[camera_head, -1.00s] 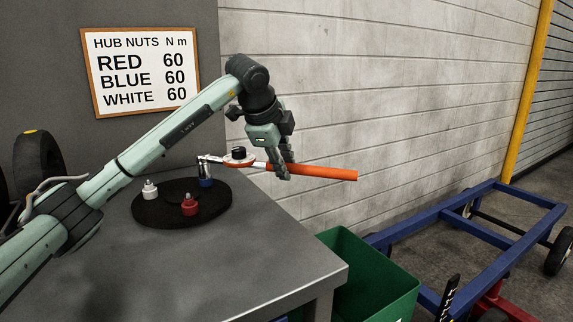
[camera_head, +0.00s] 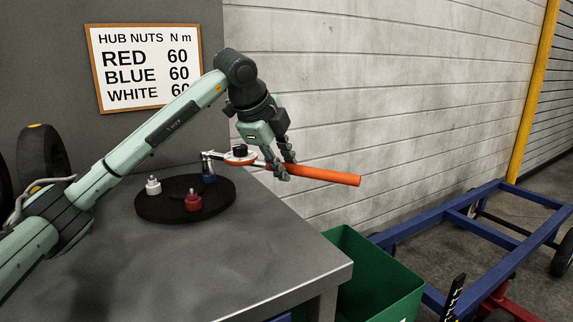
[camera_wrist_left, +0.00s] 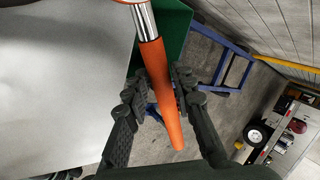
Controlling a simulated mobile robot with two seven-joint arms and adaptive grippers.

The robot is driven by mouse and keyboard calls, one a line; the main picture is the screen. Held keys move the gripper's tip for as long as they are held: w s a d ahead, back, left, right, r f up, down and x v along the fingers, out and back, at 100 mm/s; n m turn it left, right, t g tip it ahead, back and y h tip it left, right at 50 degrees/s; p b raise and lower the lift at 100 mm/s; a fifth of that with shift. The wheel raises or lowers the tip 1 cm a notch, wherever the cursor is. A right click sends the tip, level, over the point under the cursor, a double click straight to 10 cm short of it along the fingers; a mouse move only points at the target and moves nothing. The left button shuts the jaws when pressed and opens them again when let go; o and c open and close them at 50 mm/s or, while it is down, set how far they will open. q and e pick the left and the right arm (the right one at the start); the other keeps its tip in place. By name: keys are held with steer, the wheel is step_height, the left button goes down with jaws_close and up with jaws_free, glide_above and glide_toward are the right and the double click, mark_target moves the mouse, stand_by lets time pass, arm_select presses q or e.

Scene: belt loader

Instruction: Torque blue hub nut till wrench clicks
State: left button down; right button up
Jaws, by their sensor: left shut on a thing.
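The blue hub nut (camera_head: 209,178) is at the back right of the black round hub plate (camera_head: 160,211) on the grey bench. The torque wrench (camera_head: 325,175) has an orange handle, a steel shaft and a head whose socket end stands over the blue nut. My left gripper (camera_head: 281,172) is shut on the wrench near where the shaft meets the handle. In the left wrist view the orange handle (camera_wrist_left: 166,95) runs between the two fingers. The white nut (camera_head: 153,185) and the red nut (camera_head: 193,200) stand on the same plate. My right gripper is not in view.
A sign (camera_head: 146,66) on the grey panel lists red, blue and white at 60 N m. A green bin (camera_head: 365,280) stands beside the bench's right edge. A blue cart frame (camera_head: 470,230) is further right. The bench front is clear.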

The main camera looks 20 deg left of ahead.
arm_select(q)
steer(key=shift+s, duration=0.25)
steer(key=shift+s+a+m+b, duration=0.1)
steer(key=shift+s+m+b, duration=0.25)
steer(key=shift+s+m, duration=0.35)
steer(key=shift+s+h, duration=0.15)
steer(key=shift+h, duration=0.15)
steer(key=shift+s+a+g, duration=0.2)
steer(key=shift+s+g, duration=0.1)
steer(key=shift+s, duration=0.15)
steer(key=shift+w, duration=0.1)
